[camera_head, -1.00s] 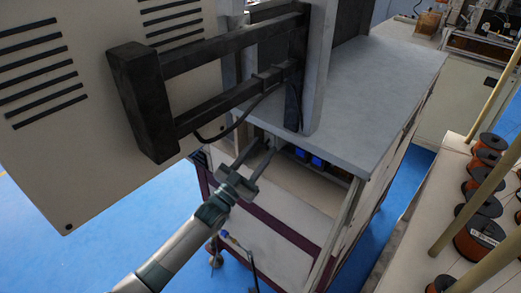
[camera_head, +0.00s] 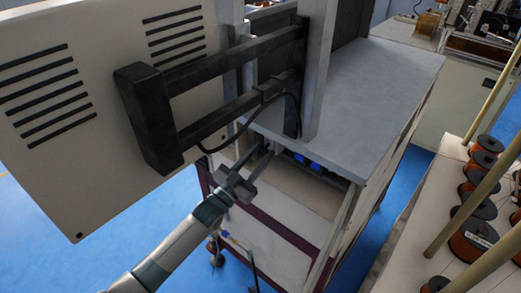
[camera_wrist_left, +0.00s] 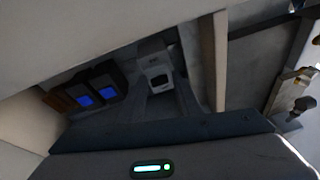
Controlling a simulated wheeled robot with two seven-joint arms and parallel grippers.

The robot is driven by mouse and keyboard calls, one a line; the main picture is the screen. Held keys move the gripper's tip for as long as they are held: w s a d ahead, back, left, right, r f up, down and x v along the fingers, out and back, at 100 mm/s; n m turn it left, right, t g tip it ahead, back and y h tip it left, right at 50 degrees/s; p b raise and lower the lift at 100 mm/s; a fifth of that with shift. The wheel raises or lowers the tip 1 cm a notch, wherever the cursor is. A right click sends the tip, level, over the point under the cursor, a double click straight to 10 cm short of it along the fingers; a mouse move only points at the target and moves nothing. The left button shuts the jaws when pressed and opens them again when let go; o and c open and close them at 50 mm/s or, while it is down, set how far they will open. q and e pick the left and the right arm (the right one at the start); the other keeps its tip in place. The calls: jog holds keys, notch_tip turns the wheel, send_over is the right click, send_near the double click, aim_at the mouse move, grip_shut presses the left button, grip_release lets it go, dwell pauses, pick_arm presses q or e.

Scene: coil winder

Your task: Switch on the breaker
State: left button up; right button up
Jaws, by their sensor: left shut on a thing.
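The breaker (camera_wrist_left: 157,70) is a pale grey block with a dark opening in its front, inside the cabinet's shadowed recess in the left wrist view. My left gripper (camera_head: 260,156) reaches into the open recess under the cabinet top in the head view. Its grey fingers (camera_wrist_left: 168,103) run up to the breaker in the left wrist view. The gripper is shut on the breaker; its exact contact and the lever's position are too dark to make out. In the head view the breaker is hidden. My right gripper is in neither view.
Two black devices with blue faces (camera_wrist_left: 95,95) sit left of the breaker. The cabinet's grey top (camera_head: 375,85) overhangs the recess. A large beige panel (camera_head: 60,140) on a dark bracket (camera_head: 148,118) hangs close above my left arm. Copper spools (camera_head: 470,240) stand at right.

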pick_arm(q)
jog(key=shift+s+a+r+g+y+p, duration=0.1)
jog(key=shift+r+g+y+p, duration=0.65)
jog(key=shift+p, duration=1.3)
jog(key=shift+s+r+g+y+p, duration=0.1)
jog(key=shift+r+g+y+p, duration=0.3)
jog(key=shift+g+p, duration=1.1)
jog(key=shift+w+y+p, duration=0.1)
jog(key=shift+y+p, duration=0.35)
jog(key=shift+p, duration=0.4)
jog(key=shift+g, duration=0.25)
jog(key=o, duration=0.7)
jog(key=shift+o, duration=0.2)
jog(key=b+v, duration=0.6)
jog(key=v, duration=1.1)
jog(key=shift+s, duration=0.25)
